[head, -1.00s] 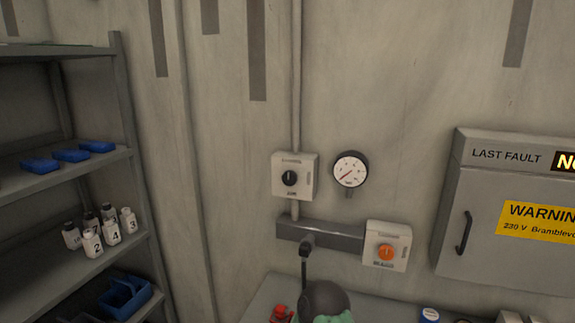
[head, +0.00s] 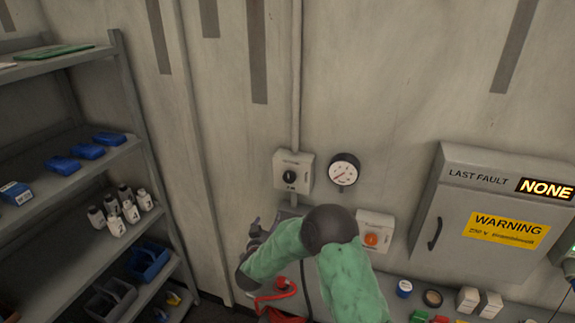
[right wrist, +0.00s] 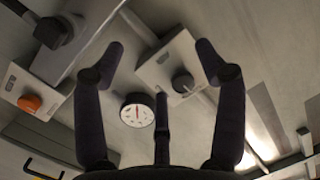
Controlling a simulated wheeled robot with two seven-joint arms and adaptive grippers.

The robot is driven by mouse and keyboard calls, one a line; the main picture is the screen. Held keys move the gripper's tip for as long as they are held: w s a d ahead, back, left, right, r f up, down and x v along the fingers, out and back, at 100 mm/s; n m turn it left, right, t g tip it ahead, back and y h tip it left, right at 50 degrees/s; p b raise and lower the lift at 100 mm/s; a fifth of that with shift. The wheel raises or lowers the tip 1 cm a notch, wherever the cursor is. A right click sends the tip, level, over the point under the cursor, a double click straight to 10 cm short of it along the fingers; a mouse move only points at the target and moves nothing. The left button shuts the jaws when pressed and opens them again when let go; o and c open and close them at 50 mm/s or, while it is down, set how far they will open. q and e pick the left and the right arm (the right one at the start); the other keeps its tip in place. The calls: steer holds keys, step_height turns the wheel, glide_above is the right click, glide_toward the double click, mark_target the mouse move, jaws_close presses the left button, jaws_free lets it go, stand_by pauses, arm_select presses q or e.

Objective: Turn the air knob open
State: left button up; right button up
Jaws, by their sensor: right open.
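The air knob (head: 290,176) is a black round knob on a pale square box mounted on the wall, below a vertical conduit. It also shows in the right wrist view (right wrist: 183,83), between my spread fingers and beyond them. My right gripper (head: 268,229) is below and left of the knob box in the head view, partly hidden by my green arm. In the right wrist view my right gripper (right wrist: 160,52) is open and empty, with no finger seen touching the knob. My left gripper is out of view.
A round gauge (head: 343,170) hangs right of the knob box. An orange knob (head: 371,239) sits on another box below right. A grey cabinet (head: 450,225) is on the right wall. Shelves (head: 75,170) with blue bins and white bottles stand left.

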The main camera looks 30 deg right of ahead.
mark_target(289, 179)
step_height(289, 179, up, 11)
steer(key=d+m+h+p, duration=0.2)
steer(key=d+h+p, duration=0.1)
steer(key=shift+g, duration=0.5)
steer(key=p+x, duration=0.2)
steer(key=x, duration=0.8)
steer(key=shift+d+f, duration=0.2)
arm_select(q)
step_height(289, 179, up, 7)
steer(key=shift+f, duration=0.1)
arm_select(e)
steer(key=c, duration=1.2)
